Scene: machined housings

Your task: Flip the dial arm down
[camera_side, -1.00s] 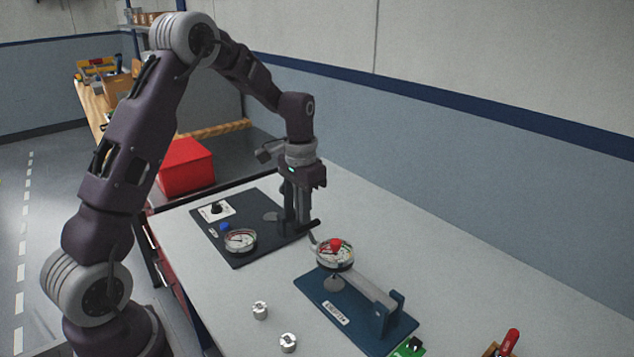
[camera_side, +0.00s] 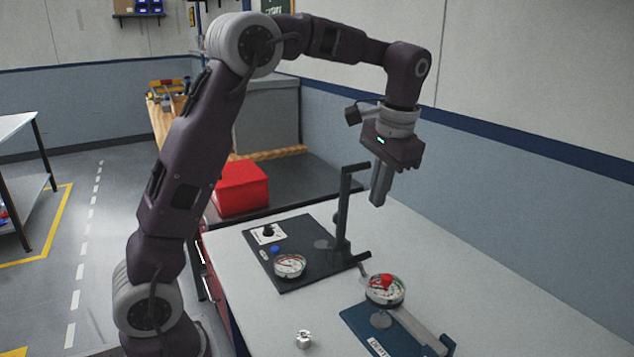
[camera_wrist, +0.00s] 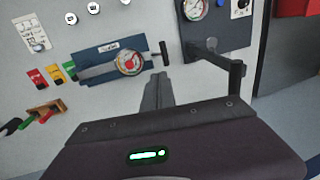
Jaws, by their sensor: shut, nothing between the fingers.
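My gripper (camera_side: 378,192) is shut and empty, raised above the bench with its fingers pointing down. Its fingers also show in the wrist view (camera_wrist: 158,90). On the blue base (camera_side: 361,330), a round dial gauge (camera_side: 384,291) with a red centre sits at the end of a grey arm (camera_side: 425,328); the gauge is held above the base. The gauge also shows in the wrist view (camera_wrist: 129,62), with a black T-handle (camera_wrist: 163,55) beside it. A dark upright post (camera_side: 344,215) with bars at top and bottom stands at the dark plate's right edge. My gripper touches none of these.
The dark plate (camera_side: 290,240) carries a second dial (camera_side: 289,266), a blue button (camera_side: 275,249) and a black knob (camera_side: 268,231). A metal cylinder (camera_side: 304,339) stands on the bench. A red box (camera_side: 241,187) is behind. Open bench lies right of the post.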

